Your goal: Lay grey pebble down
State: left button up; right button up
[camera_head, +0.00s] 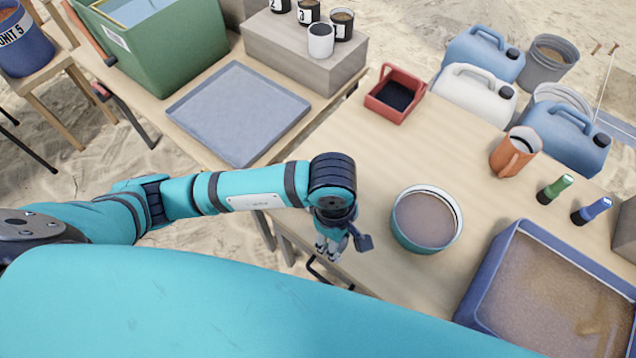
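I cannot make out a grey pebble anywhere in the head view. My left gripper (342,247) hangs downward at the front edge of the wooden table, left of a round teal bowl (407,236) filled with brownish-grey material. One dark finger part sticks out to its right. The wrist above hides much of the gripper, so its opening and any small thing inside cannot be made out. My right gripper is not in view.
A blue tray of sand (487,272) stands right of the bowl. A red dustpan-like box (374,100), orange mug (508,157), green flashlight (552,190) and blue flashlight (590,210) stand farther back. A flat grey-blue tray (235,110) lies on the left table. Bare wood surrounds the bowl.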

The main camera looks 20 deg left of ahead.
pick_arm(q)
jog(key=shift+s+d+n, duration=0.15)
jog(key=shift+d+n, duration=0.1)
jog(key=shift+n, duration=0.05)
jog(key=w+a+p, duration=0.1)
jog(key=w+a, duration=0.2)
jog(key=w+a+f+p, duration=0.1)
jog(key=w+a, duration=0.2)
jog(key=w, duration=0.1)
jog(key=w+a+p, duration=0.1)
jog(key=w+a, duration=0.3)
jog(key=shift+w+a+f, duration=0.1)
jog(key=shift+f, duration=0.2)
jog(key=f, duration=0.1)
jog(key=f+p, duration=0.1)
jog(key=f, duration=0.1)
jog(key=shift+w+a+f, duration=0.1)
jog(key=shift+w+a, duration=0.1)
jog(key=shift+f, duration=0.2)
jog(key=shift+f, duration=0.25)
jog(key=o, duration=1.2)
jog(key=shift+r, duration=0.1)
jog(key=shift+c, duration=0.2)
